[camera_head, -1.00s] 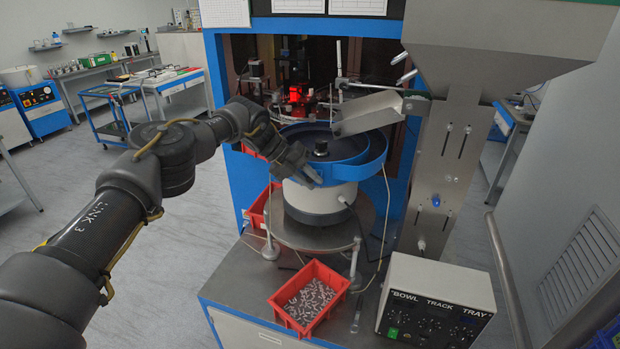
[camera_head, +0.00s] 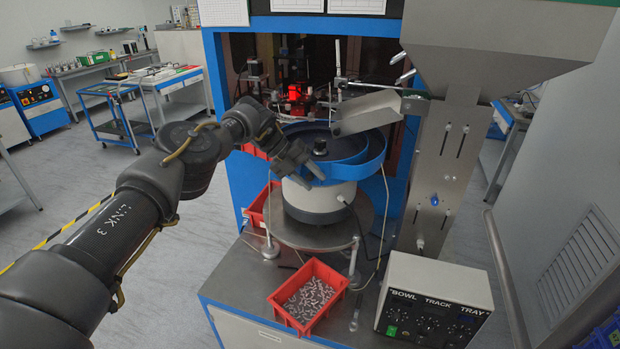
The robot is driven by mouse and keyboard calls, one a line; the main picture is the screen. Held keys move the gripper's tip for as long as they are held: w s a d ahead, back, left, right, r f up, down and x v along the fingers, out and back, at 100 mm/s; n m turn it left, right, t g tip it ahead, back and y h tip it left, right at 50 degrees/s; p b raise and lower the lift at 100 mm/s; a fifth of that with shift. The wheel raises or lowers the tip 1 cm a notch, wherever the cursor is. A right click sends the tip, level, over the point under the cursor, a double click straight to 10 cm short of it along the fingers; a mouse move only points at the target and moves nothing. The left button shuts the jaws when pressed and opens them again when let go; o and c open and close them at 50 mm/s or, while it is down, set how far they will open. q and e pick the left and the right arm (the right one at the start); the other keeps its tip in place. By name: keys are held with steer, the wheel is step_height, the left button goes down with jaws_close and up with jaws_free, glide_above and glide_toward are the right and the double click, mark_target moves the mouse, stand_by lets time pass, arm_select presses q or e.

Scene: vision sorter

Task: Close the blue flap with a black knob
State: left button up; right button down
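A round blue bowl (camera_head: 368,170) on a white drum has a black knob (camera_head: 320,147) at its centre. I cannot make out a separate blue flap; my gripper and the metal chute cover parts of the bowl. My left gripper (camera_head: 311,179) is at the bowl's near left rim, with its two fingers spread and nothing seen between them. I cannot tell whether a finger touches the rim. My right gripper is not in view.
A metal chute (camera_head: 368,113) hangs over the bowl's right side below a grey hopper (camera_head: 500,35). A red bin (camera_head: 330,275) of small metal parts and a control box (camera_head: 434,303) stand in front. A blue frame (camera_head: 220,110) surrounds the machine's dark opening.

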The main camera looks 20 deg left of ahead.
arm_select(q)
steer(key=shift+a, duration=0.1)
steer(key=shift+a+r+b, duration=0.35)
steer(key=shift+a+b, duration=0.1)
steer(key=b+v, duration=0.3)
steer(key=v, duration=0.6)
steer(key=shift+r, duration=0.3)
steer(key=shift+s+a, duration=0.1)
steer(key=shift+s, duration=0.05)
